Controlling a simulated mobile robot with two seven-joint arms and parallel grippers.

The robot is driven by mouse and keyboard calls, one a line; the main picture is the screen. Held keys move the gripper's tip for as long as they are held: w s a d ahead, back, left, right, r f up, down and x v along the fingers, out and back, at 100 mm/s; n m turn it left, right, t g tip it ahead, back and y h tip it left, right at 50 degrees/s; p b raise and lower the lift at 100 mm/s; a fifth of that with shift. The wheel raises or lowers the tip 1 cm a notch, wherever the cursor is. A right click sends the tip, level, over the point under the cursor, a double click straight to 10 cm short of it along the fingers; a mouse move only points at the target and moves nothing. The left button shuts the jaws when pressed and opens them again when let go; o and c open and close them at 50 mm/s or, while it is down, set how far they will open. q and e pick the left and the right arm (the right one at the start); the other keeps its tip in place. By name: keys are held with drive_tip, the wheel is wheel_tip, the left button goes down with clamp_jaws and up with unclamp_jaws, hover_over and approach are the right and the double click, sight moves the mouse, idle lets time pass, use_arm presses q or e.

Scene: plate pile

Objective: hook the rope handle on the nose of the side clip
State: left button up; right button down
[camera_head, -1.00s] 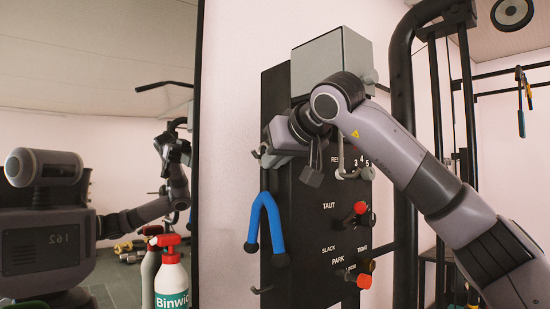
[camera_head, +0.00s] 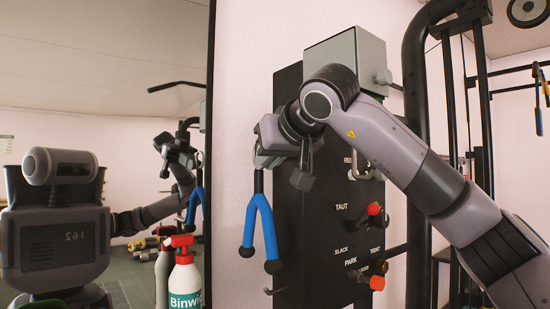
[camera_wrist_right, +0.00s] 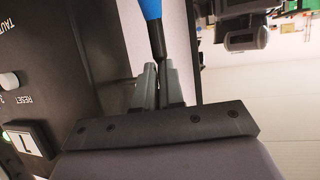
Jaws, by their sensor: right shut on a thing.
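The rope handle (camera_head: 262,222) is blue with dark ball ends and hangs as an upside-down V. My right gripper (camera_head: 260,168) is shut on its dark top end, and the handle hangs just left of the black panel (camera_head: 315,225), in front of the pale wall. In the right wrist view the fingers (camera_wrist_right: 160,82) close around the dark neck below the blue rope (camera_wrist_right: 151,8). A small dark hook (camera_head: 275,291) sticks out from the panel's lower left edge, below the handle. An upper clip on that edge is hidden behind my gripper. My left gripper is out of view.
A mirror (camera_head: 150,60) at the left reflects me. A spray bottle (camera_head: 185,280) with a red head stands at the lower left. Red-and-black knobs (camera_head: 374,209) and a metal hook (camera_head: 362,172) project from the panel. A dark block (camera_head: 302,180) hangs close beside my gripper.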

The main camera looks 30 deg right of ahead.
drive_tip(key=a, duration=0.3)
drive_tip(key=shift+s, duration=0.15)
idle(0.3)
drive_tip(key=a, duration=0.1)
drive_tip(key=a+f, duration=0.1)
drive_tip(key=a, duration=0.1)
drive_tip(key=a+f, duration=0.1)
drive_tip(key=a, duration=0.1)
drive_tip(key=shift+s, duration=0.2)
idle(0.5)
drive_tip(key=shift+a+r, duration=0.1)
idle(1.0)
